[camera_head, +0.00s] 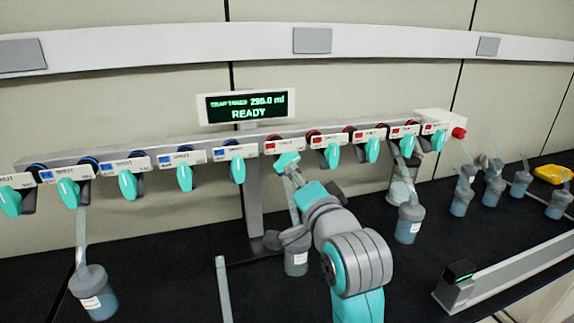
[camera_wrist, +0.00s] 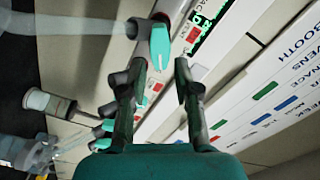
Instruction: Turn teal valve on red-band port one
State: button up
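The red-band port one is the first red-marked port right of the blue-marked ones, under the display. Its teal valve (camera_head: 287,160) looks tilted sideways, while the neighbouring handles hang nearly upright. My gripper (camera_head: 294,188) is just below this valve in the head view, with its fingers partly hidden by my wrist. In the wrist view my gripper (camera_wrist: 159,68) is open, with its dark fingers apart. A teal valve (camera_wrist: 160,45) lies just beyond and between the fingertips; I cannot tell whether either finger touches it. A flask (camera_head: 296,262) hangs below this port, partly behind my arm.
The display (camera_head: 246,107) reads READY above the manifold. Blue-band valves (camera_head: 184,178) line the left, and more red-band valves (camera_head: 332,155) sit close on the right. Hanging flasks (camera_head: 409,222) and (camera_head: 93,292) stand out in front. Several loose flasks (camera_head: 494,187) stand at the right.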

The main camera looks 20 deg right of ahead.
aim_at(287, 162)
jog(key=shift+w, duration=3.15)
grip_shut()
